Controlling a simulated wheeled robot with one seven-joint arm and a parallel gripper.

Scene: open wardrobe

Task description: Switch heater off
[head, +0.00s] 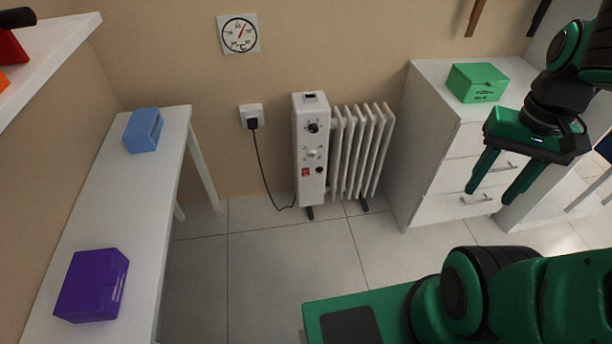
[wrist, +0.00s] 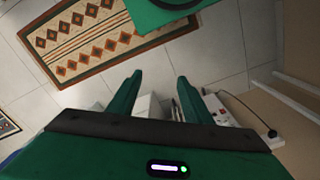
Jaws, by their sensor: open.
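The heater (head: 311,150) is a white oil radiator standing on the floor against the back wall. Its front panel carries two dials, an upper one (head: 313,128) and a lower one (head: 312,153), and a red switch (head: 305,172) near the bottom. A black cord runs from it to a plug in the wall socket (head: 252,117). My gripper (head: 502,190) is open and empty, pointing down in front of the white drawers, well to the right of the heater. In the wrist view its two fingers (wrist: 158,88) are apart, and part of the heater (wrist: 228,112) shows beyond the right finger.
A white drawer cabinet (head: 440,185) with a green box (head: 477,82) on top stands right of the heater. A white table (head: 115,210) at the left holds a blue box (head: 143,130) and a purple box (head: 91,285). The tiled floor before the heater is clear.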

